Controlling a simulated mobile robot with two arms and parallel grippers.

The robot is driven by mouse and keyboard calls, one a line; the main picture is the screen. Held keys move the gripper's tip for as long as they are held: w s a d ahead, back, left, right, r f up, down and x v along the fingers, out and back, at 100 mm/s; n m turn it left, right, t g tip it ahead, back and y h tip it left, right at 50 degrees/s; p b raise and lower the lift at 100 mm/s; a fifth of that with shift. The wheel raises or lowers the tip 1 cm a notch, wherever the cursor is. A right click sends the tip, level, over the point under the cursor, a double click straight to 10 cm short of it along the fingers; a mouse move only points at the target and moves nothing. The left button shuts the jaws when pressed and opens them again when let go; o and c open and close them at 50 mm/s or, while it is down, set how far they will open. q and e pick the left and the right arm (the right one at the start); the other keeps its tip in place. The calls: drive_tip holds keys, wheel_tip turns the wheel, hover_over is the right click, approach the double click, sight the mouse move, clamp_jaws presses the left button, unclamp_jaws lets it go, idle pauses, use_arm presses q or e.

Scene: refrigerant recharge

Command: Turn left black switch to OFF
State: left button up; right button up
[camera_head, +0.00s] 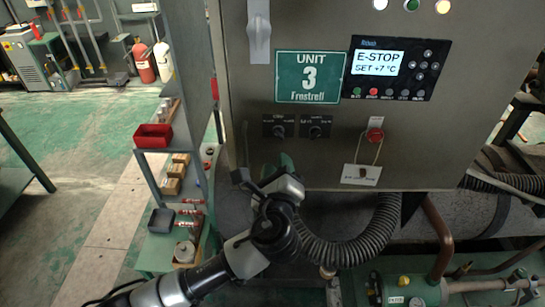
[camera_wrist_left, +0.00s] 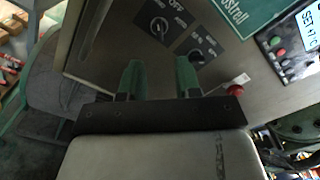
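The left black switch (camera_head: 279,131) is a round knob on a dark label plate on the grey cabinet front, below the green UNIT 3 sign. It also shows in the left wrist view (camera_wrist_left: 158,28), with OFF printed above it; its exact setting is hard to read. A second black switch (camera_head: 315,131) sits just to its right, also in the left wrist view (camera_wrist_left: 197,56). My left gripper (camera_head: 285,167) is below the switches, apart from them. In the left wrist view its two green fingers (camera_wrist_left: 159,72) are spread with nothing between them. My right gripper is not in view.
A red emergency stop button (camera_head: 375,135) with a hanging tag (camera_head: 361,175) is right of the switches. The display (camera_head: 378,63) reads E-STOP. A shelf (camera_head: 165,165) with boxes stands left. A corrugated black hose (camera_head: 350,245) runs below the cabinet.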

sight(278, 136)
use_arm(q)
drive_tip(key=w+b, duration=0.1)
drive_tip(key=w, duration=0.2)
drive_tip(key=w+b, duration=0.1)
drive_tip(key=w, duration=0.2)
drive_tip(key=w+b, duration=0.2)
drive_tip(key=w, duration=0.1)
drive_tip(key=shift+f, duration=0.25)
drive_tip(key=shift+s+r, duration=0.1)
drive_tip(key=shift+c, duration=1.1)
drive_tip(key=shift+d, duration=0.1)
clamp_jaws()
drive_tip(key=shift+r+m+p, duration=0.15)
drive_tip(key=shift+m+p, duration=0.25)
drive_tip(key=shift+p, duration=0.35)
drive_tip(key=shift+m+p, duration=0.6)
drive_tip(key=shift+p, duration=0.25)
